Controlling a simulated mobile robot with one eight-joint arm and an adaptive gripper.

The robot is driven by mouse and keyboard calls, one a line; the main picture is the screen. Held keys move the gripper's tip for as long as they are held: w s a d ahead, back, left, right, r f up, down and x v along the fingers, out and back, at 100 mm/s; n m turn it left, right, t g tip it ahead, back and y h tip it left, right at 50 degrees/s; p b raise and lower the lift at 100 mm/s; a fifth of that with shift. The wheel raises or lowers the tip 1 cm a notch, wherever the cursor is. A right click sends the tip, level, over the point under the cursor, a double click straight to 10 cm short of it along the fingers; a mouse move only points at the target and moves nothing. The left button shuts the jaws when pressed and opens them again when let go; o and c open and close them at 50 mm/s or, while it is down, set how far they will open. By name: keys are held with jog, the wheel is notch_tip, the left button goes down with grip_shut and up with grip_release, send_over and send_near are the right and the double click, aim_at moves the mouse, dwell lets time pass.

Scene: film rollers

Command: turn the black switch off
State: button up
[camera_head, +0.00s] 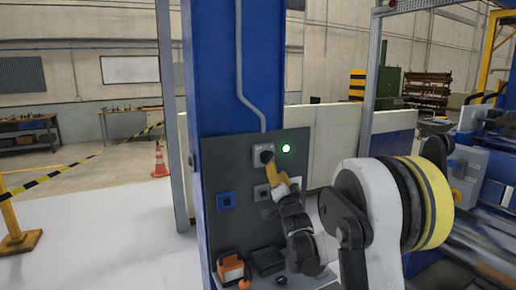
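A dark grey panel (213,163) is mounted on a blue column. Near its top is a light grey box with a round black switch (266,156), at the end of a grey conduit. A green lamp (286,148) glows to its right. My gripper (270,163) reaches up from the lower right, with its yellow finger part right at the switch and overlapping its lower edge. I cannot tell whether it touches the switch. The fingers are too small to show whether they are open or shut. The switch's exact position is unclear.
A blue box (226,200) with a dark knob sits lower left on the panel. Another light grey box (261,192) is partly behind my gripper. Orange and black items stand at the panel's foot. The blue column (215,70) rises behind the panel. Open floor lies left.

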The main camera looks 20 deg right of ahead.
aim_at(272, 156)
jog(key=b+x, duration=0.2)
jog(key=x, duration=0.9)
jog(key=shift+d, duration=0.2)
jog(key=shift+s, duration=0.1)
grip_shut()
